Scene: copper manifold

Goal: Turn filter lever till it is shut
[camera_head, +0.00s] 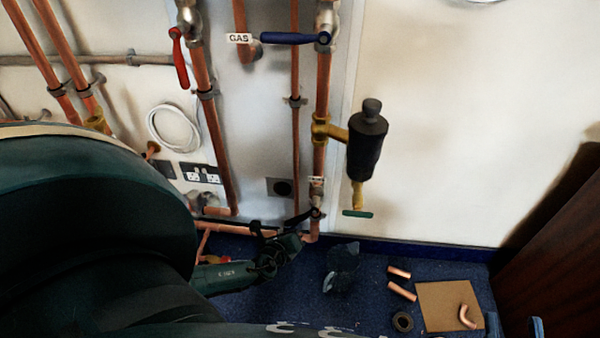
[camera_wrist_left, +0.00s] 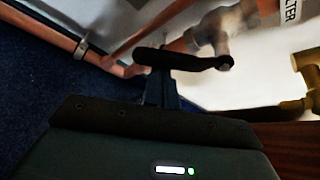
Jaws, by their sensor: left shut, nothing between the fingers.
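The filter lever (camera_head: 298,219) is a short black handle on a valve low on the right copper pipe, under a small white label (camera_head: 316,183). In the left wrist view the lever (camera_wrist_left: 195,61) lies nearly level across the picture, with its valve (camera_wrist_left: 222,38) behind its right part and the FILTER label (camera_wrist_left: 290,10) above. My left gripper (camera_head: 292,240) is just below the lever. Its narrow shut fingers (camera_wrist_left: 161,78) reach up to the lever's left part and hold nothing. I cannot tell whether they touch it. My right gripper is not in view.
A black filter canister (camera_head: 367,142) hangs right of the pipe, above a green handle (camera_head: 357,213). A blue gas lever (camera_head: 292,38) and red lever (camera_head: 180,60) are higher up. Copper fittings (camera_head: 402,291) and a cardboard sheet (camera_head: 440,318) lie on the blue floor.

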